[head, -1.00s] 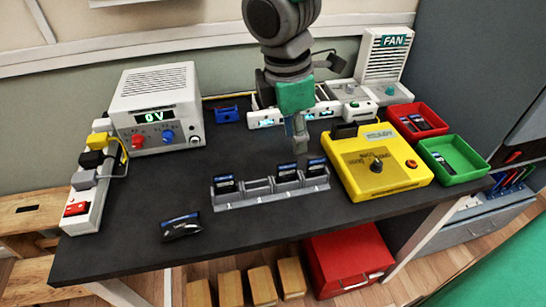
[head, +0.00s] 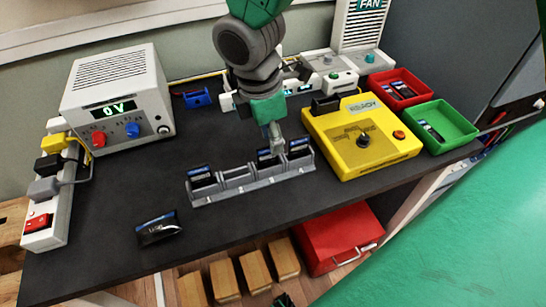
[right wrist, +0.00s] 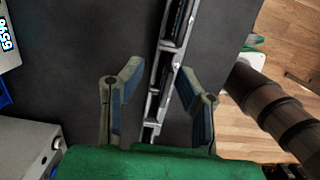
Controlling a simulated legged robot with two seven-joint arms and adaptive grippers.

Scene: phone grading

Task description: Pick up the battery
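A grey slotted rack (head: 240,188) stands on the dark table. Dark batteries with blue labels stand in it: one at the left end (head: 203,174), one right of the middle (head: 266,158) and one at the right end (head: 299,147). The second slot from the left looks empty. A loose battery (head: 157,230) lies at the table's front left. My right gripper (head: 275,142) hangs just behind and above the rack's right half. In the right wrist view, its fingers (right wrist: 158,72) are open with the rack between them, holding nothing. My left gripper does not show.
A yellow tester (head: 362,145) stands right of the rack. Red (head: 398,100) and green (head: 460,135) trays hold batteries behind and right of it. A power supply (head: 118,95) and a power strip (head: 47,215) are at left. The table's front left is mostly clear.

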